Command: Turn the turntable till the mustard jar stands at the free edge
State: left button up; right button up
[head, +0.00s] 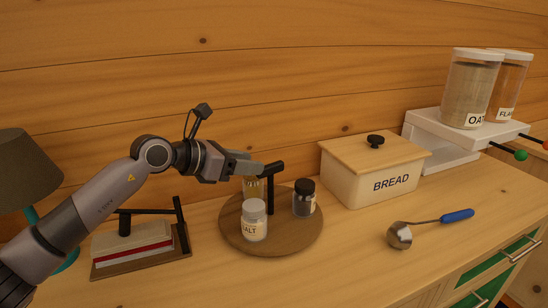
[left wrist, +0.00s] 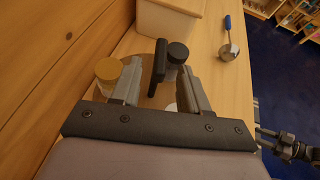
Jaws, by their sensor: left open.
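The round wooden turntable (head: 284,240) stands on the counter with several jars on it. A white-lidded salt jar (head: 254,221) is at its front, and a black-lidded jar (head: 304,198) is at its right. A jar with yellowish contents (head: 252,187), probably the mustard, is at the back, partly hidden by my gripper; its mustard-coloured lid (left wrist: 108,70) shows in the left wrist view. A black upright handle (head: 271,190) rises from the turntable. My left gripper (left wrist: 160,72) is open, its fingers on either side of the handle. Contact is unclear.
A bread box (head: 352,183) stands right of the turntable, and a ladle (head: 401,235) lies in front of it. A black-framed holder (head: 135,255) and a lamp (head: 24,175) are at left. A white stand (head: 447,145) carries canisters at right.

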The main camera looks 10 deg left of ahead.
aim_at(270, 165)
pick_arm(q)
jog(key=shift+w+d+f, duration=0.15)
jog(key=shift+w+d, duration=0.25)
jog(key=shift+d, duration=0.15)
jog(key=shift+p+x, duration=0.5)
jog(key=shift+x, duration=2.25)
jog(key=shift+f, duration=0.1)
grip_shut()
